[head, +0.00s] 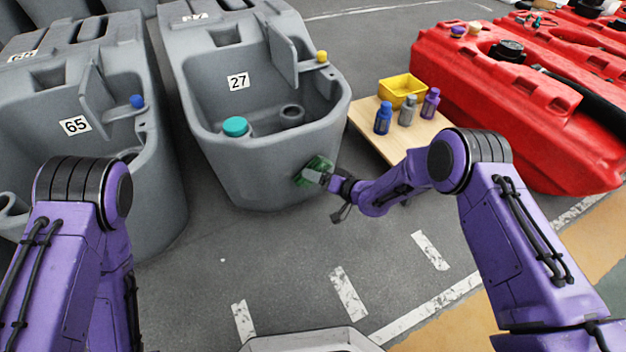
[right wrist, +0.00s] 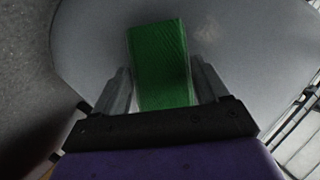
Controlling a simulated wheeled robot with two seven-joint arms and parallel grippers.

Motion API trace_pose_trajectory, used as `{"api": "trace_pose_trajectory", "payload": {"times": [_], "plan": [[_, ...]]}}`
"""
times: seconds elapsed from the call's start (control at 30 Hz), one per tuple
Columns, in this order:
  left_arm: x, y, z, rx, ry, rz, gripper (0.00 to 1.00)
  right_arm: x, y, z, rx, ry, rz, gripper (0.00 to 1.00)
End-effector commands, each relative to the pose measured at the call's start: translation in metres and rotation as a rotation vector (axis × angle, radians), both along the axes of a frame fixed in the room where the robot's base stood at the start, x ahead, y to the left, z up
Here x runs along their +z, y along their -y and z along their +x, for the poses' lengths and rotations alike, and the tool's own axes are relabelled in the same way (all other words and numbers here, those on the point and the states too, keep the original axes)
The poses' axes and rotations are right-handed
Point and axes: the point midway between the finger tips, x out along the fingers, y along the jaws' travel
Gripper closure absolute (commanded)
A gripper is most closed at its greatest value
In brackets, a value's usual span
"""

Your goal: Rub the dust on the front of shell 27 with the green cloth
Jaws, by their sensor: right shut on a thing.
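Shell 27 (head: 255,165) is a grey tank with a white "27" label on its inner wall. Its curved front also fills the upper part of the right wrist view (right wrist: 95,45). My right gripper (head: 326,180) is shut on the green cloth (head: 308,176) at the right side of the shell's front. The cloth sticks out from between the fingers in the right wrist view (right wrist: 160,60), against or very close to the grey wall. A faint pale smudge (right wrist: 208,24), perhaps dust, shows just right of the cloth. My left gripper is out of view.
A teal cap (head: 235,126) sits in shell 27. Grey shell 65 (head: 150,190) stands to the left. At the right, a wooden board (head: 372,133) holds a yellow bin (head: 402,88) and three small bottles, beside red tanks (head: 500,130). The floor in front is clear.

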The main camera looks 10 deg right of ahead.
Motion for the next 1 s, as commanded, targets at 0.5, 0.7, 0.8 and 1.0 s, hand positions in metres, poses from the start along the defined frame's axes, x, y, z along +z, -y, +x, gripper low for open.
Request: {"api": "trace_pose_trajectory", "payload": {"times": [0.5, 0.7, 0.8, 1.0], "plan": [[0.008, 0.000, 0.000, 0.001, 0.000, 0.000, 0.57, 0.001, -0.035, -0.009, 0.002, 0.000, 0.001, 0.55], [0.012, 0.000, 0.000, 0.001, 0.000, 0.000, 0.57, 0.003, -0.048, -0.014, 0.005, 0.001, 0.003, 0.55], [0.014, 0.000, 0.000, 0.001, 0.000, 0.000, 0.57, 0.003, -0.057, -0.017, 0.003, 0.001, 0.002, 0.55], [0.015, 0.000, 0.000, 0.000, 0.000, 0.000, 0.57, 0.002, -0.067, -0.021, 0.001, 0.002, 0.002, 0.55]]}}
